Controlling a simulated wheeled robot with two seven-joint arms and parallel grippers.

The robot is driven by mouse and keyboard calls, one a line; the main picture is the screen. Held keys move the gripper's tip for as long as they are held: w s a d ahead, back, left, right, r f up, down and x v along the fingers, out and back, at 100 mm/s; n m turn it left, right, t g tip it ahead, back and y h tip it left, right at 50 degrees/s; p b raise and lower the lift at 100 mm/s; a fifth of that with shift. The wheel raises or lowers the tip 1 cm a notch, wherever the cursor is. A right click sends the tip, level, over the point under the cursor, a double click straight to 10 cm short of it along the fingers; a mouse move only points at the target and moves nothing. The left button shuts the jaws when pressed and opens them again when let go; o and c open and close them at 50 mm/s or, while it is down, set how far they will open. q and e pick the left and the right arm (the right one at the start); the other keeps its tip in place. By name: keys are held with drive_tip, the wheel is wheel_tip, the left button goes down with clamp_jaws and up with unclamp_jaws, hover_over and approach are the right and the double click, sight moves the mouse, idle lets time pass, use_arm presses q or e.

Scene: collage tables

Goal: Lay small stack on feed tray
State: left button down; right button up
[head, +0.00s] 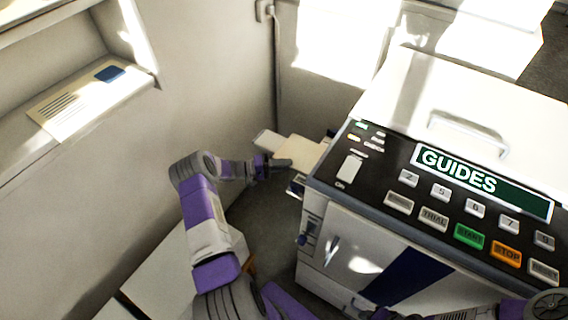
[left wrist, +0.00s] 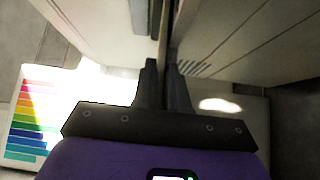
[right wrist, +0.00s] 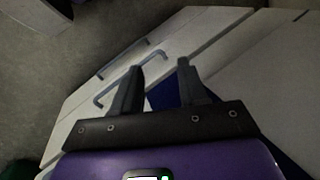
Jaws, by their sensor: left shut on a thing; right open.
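My left gripper (head: 281,163) is at the left side of the machine, beside a cream, flat stack (head: 302,151). Its jaws are shut on the stack's near edge. A pale flat piece (head: 267,140) shows just beyond the stack; it may be part of the feed tray, but I cannot tell how much of the tray lies under the stack. In the left wrist view the fingers (left wrist: 165,75) are close together on something thin, with pale surfaces on both sides. My right gripper (right wrist: 160,75) is open and empty in front of the machine's pale cabinet with grey handles.
The machine's dark control panel (head: 390,170) has several buttons and a GUIDES label. A card with printed lines (head: 85,100) lies on the wall ledge at left. A pale table (head: 165,275) stands at lower left. A multicoloured chart (left wrist: 25,120) shows in the left wrist view.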

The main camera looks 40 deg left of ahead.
use_arm(q)
drive_tip(key=c, duration=1.1)
unclamp_jaws()
drive_tip(key=p+v, duration=0.1)
drive_tip(key=v, duration=0.6)
drive_tip(key=shift+s+a, duration=0.2)
drive_tip(key=shift+s, duration=0.05)
